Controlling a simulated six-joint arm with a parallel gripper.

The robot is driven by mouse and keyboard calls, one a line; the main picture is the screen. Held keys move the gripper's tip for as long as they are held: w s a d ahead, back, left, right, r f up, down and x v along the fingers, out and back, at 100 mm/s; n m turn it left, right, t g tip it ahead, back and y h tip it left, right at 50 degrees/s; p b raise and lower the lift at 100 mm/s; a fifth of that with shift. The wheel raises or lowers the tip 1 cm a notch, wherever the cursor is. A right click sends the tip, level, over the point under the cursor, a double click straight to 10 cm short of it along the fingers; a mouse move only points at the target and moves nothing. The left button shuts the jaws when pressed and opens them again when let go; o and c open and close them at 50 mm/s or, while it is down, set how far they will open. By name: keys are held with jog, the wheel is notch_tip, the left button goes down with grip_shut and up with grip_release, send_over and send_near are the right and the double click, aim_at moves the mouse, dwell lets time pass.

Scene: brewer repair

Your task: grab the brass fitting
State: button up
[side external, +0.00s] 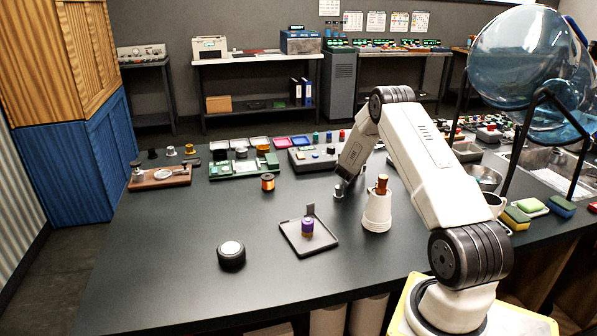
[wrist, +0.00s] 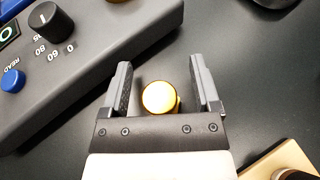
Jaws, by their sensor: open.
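The brass fitting (wrist: 157,97) shows in the wrist view as a round, shiny gold top with a short side visible at its right. It lies between the two fingers of my gripper (wrist: 160,70), near the palm edge in the picture, with dark gaps to both fingers. My gripper is open. In the side external view, my gripper (side external: 345,181) points down close to the table, beside a small upright cylinder (side external: 338,191) that looks greyish there. I cannot tell how far the fingers reach down around the fitting.
A grey meter box (wrist: 75,60) with a black knob stands left of the fingers. A white cone (side external: 377,212) with a brown top stands right of my gripper. A tray (side external: 297,240) with a purple-banded piece and a black puck (side external: 231,256) sit nearer the front. The table's front left is clear.

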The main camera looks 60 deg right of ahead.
grip_shut()
dwell(0.3)
jog(key=shift+r, duration=0.15)
jog(key=shift+r, duration=0.8)
jog(key=s+a+r, duration=0.9)
jog(key=a+r, duration=0.1)
jog(key=r, duration=0.1)
jog(key=shift+s+a, duration=0.2)
jog(key=shift+a, duration=0.05)
jog(key=shift+r, duration=0.1)
